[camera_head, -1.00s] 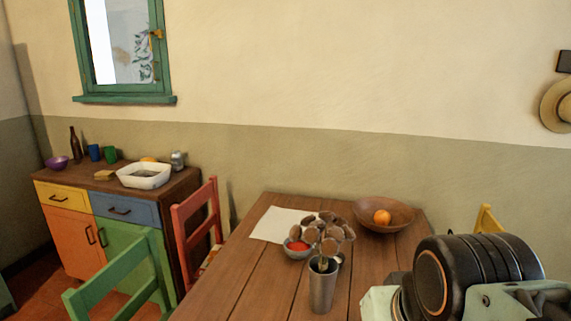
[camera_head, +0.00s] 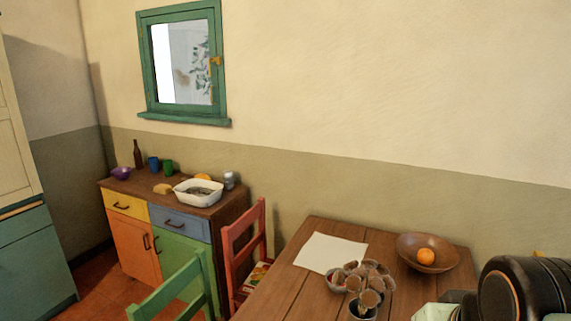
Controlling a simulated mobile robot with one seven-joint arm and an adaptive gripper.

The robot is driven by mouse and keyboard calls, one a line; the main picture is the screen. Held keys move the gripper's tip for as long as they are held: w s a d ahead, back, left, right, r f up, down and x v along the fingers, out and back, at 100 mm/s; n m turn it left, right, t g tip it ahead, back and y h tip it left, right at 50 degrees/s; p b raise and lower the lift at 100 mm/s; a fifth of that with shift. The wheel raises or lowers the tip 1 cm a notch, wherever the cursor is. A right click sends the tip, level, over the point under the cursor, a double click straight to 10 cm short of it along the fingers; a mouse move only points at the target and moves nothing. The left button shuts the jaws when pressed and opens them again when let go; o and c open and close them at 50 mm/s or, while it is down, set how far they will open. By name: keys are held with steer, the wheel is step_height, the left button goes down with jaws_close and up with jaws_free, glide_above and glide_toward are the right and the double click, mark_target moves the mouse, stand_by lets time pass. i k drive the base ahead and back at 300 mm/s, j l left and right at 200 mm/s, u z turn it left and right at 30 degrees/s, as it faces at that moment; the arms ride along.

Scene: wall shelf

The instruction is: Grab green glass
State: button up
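The green glass (camera_head: 168,167) is a small green cup on top of the colourful sideboard (camera_head: 206,212), at the left of the picture. It stands just right of a blue cup (camera_head: 154,164) and behind the white basin. Parts of my own arm show at the lower right corner, in front of the table. My gripper's fingers are not in the picture. The arm parts in view are far from the green glass.
The sideboard also bears a brown bottle (camera_head: 138,154), purple bowl (camera_head: 122,173), sponge (camera_head: 163,189), white basin (camera_head: 198,192) and jar (camera_head: 229,180). A red chair (camera_head: 244,250), green chair (camera_head: 180,290) and wooden table (camera_head: 290,285) stand in front. Some floor shows at left.

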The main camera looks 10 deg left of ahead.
mark_target(167, 165)
steer(key=k+j, duration=0.1)
steer(key=j, duration=0.35)
steer(key=k+j, duration=0.15)
steer(key=j, duration=0.3)
steer(key=k+j, duration=0.1)
steer(key=j, duration=0.3)
steer(key=k+j, duration=0.1)
steer(key=j, duration=0.35)
steer(key=j+z, duration=0.1)
steer(key=j, duration=0.7)
steer(key=i+j, duration=0.1)
steer(key=j, duration=0.7)
steer(key=i+j+z, duration=0.1)
steer(key=j, duration=0.7)
steer(key=i+j+z, duration=0.1)
steer(key=j, duration=0.65)
